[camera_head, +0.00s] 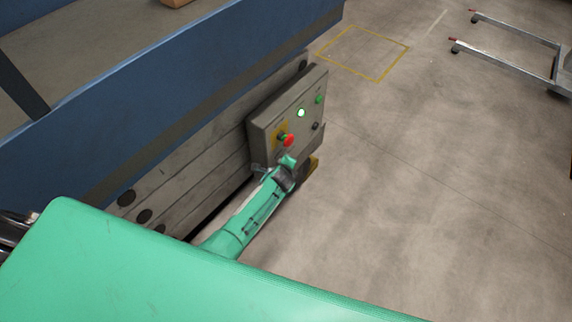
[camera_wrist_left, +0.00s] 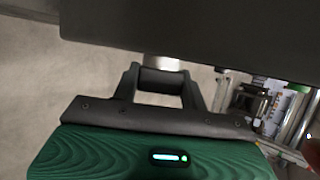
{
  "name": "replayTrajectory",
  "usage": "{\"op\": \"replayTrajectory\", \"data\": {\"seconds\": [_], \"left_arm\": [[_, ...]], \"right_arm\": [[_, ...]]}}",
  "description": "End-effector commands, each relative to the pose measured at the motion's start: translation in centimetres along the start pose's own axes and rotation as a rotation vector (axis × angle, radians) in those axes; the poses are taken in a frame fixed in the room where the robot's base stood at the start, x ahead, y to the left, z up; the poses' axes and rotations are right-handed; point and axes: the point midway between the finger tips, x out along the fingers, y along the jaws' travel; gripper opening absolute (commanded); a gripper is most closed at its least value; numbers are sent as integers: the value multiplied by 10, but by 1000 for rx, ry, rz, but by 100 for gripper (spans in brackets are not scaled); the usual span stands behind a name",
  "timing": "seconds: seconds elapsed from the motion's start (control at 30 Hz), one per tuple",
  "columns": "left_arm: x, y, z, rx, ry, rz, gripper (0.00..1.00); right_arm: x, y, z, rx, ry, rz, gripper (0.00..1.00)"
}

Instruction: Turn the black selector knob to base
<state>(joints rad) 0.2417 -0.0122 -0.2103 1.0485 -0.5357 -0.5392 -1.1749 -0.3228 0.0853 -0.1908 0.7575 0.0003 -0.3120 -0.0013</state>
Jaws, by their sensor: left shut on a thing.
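The grey control box (camera_head: 268,126) is fixed to the side of the blue and grey machine. My left arm reaches up to the lower part of its face, with the left gripper's green body (camera_head: 287,162) close against it. In the left wrist view, my left gripper (camera_wrist_left: 160,74) has a finger on each side of the black selector knob (camera_wrist_left: 162,82) and is shut on it. A pale metal collar (camera_wrist_left: 162,62) shows behind the knob. The knob's pointer and markings cannot be seen, so its setting cannot be told. My right gripper is not in view.
The box also carries a red emergency stop (camera_head: 288,140) close above my gripper, a lit green button (camera_head: 301,113), another green button (camera_head: 319,99) and a small dark control (camera_head: 316,126). The floor (camera_head: 430,180) to the right is clear. A metal cart frame (camera_head: 515,35) stands far right.

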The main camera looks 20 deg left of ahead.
Motion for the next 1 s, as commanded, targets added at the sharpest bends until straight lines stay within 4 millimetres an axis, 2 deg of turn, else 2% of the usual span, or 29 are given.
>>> {"op": "replayTrajectory", "data": {"seconds": [0.23,0.27,0.37,0.77,1.0], "left_arm": [[0,2,0,0,0,4,21],[0,2,0,0,0,4,46],[0,2,0,0,0,3,65],[-5,0,0,0,0,-1,65],[-36,0,1,0,0,0,65]], "right_arm": [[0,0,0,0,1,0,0],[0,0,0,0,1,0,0],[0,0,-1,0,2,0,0],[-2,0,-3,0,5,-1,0],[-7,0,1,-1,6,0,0]]}}
